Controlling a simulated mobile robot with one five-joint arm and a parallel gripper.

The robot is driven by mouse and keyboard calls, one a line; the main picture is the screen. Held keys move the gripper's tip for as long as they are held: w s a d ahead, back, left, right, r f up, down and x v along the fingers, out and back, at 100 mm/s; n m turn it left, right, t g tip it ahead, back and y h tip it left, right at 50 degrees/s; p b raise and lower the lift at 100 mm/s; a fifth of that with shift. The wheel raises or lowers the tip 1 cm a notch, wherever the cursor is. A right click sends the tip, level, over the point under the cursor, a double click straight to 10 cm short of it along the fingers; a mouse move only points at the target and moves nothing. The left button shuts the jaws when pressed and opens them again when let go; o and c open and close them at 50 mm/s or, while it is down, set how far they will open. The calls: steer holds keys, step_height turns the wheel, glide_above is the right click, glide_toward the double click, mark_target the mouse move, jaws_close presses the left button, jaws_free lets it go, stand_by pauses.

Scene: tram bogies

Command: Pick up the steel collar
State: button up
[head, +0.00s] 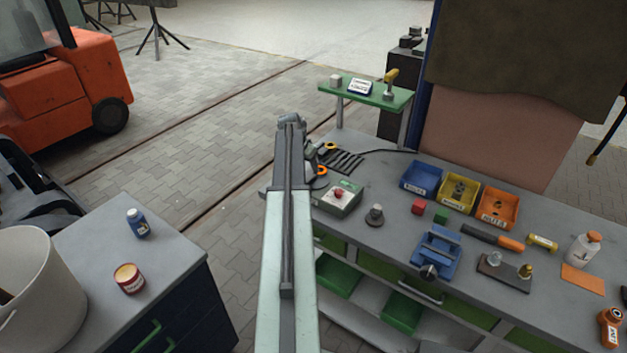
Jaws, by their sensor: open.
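A small round grey metal piece (375,215) stands on the workbench, right of a grey-green box with a red button. It has a wide dark base and a lighter raised top. It looks most like the steel collar, but it is too small to be sure. My arm reaches forward from the bottom middle, and its far end lies left of this piece and apart from it. The fingers of my gripper cannot be made out; the arm hides whatever is behind it.
A raised green shelf (366,94) stands behind. A cabinet with a bucket (36,285) is at left.

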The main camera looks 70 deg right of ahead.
mark_target(311, 176)
steer(key=b+x, duration=0.1)
steer(key=x, duration=0.1)
steer(key=b+x, duration=0.4)
steer(key=shift+a+f, duration=0.15)
steer(key=shift+f, duration=0.25)
steer(key=shift+r, duration=0.2)
jaws_close()
